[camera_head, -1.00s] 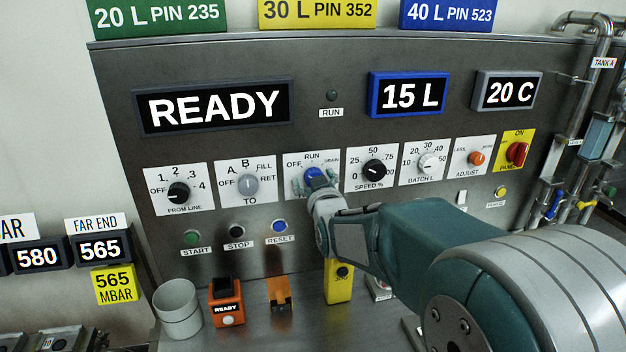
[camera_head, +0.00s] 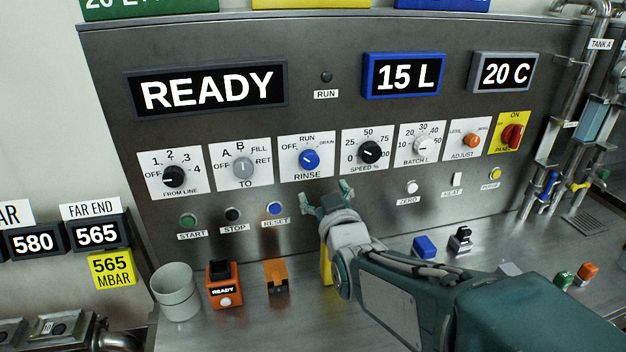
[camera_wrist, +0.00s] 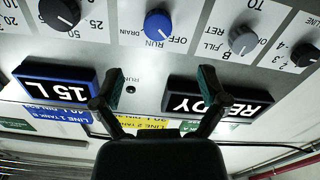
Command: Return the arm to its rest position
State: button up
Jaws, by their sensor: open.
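My gripper (camera_head: 328,198) is open and empty in the head view, in front of the panel just below the blue RINSE knob (camera_head: 309,159). It is apart from the knob. My arm reaches in from the lower right. In the wrist view my gripper's two fingers (camera_wrist: 160,88) are spread with nothing between them. The blue knob (camera_wrist: 158,25) shows beyond the fingertips in the wrist view, which is upside down.
The steel control panel (camera_head: 330,110) carries several knobs and displays; one reads READY (camera_head: 208,89). Pipes (camera_head: 565,90) rise at the right.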

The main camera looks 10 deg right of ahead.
jog(key=shift+s, duration=0.1)
jog(key=s+f+g, duration=0.2)
jog(key=s+g, duration=0.2)
jog(key=s, duration=0.3)
jog(key=s+f+m+g, duration=0.1)
jog(key=s+f+g, duration=0.1)
jog(key=s+g, duration=0.2)
jog(key=s+f+m+g, duration=0.1)
jog(key=s+f+g, duration=0.2)
jog(key=s, duration=0.8)
jog(key=shift+g, duration=0.7)
jog(key=shift+w+f, duration=0.1)
dwell(0.8)
